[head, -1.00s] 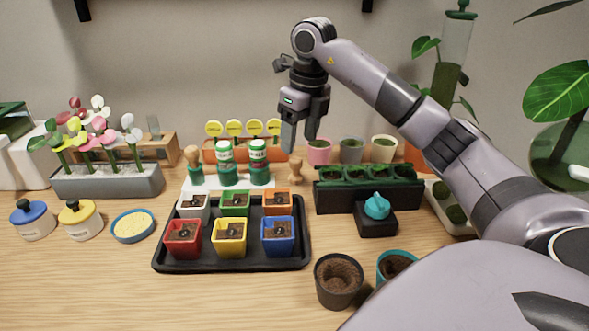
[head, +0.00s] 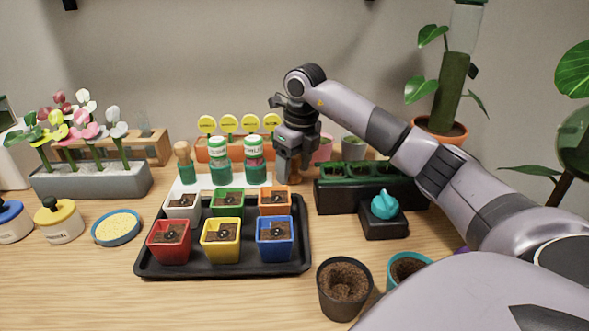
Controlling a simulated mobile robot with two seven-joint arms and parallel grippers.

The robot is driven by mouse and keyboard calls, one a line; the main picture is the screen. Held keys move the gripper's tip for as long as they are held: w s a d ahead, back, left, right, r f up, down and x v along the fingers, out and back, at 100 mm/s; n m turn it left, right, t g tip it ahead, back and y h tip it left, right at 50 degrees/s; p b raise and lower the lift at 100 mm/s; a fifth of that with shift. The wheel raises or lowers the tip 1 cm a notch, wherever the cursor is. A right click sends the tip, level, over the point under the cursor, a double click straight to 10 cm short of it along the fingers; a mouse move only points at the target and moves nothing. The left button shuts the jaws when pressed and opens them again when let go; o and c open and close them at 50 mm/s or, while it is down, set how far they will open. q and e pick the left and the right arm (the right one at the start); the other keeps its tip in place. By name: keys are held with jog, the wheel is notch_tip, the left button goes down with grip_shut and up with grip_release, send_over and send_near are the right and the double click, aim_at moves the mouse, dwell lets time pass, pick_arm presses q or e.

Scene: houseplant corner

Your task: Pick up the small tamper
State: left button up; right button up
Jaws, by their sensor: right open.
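A small wooden tamper (head: 294,175) stands at the back right of the white mat, behind the black tray. My right gripper (head: 292,170) is down at it, open, with its fingers around or just in front of the wood. The fingers hide much of the tamper, and I cannot tell whether they touch it. A larger tamper (head: 183,152) with a wooden knob and green lower part stands at the left of the mat. My left gripper is not in view.
Two green-and-white bottles (head: 219,165) stand left of my gripper. A black tray (head: 160,268) with coloured pots lies in front. A dark planter (head: 335,199) and a turquoise-topped black block (head: 383,224) are to the right. Yellow labels (head: 229,124) stand behind.

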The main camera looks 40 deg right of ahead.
jog(key=c, duration=1.1)
jog(key=shift+r, duration=0.1)
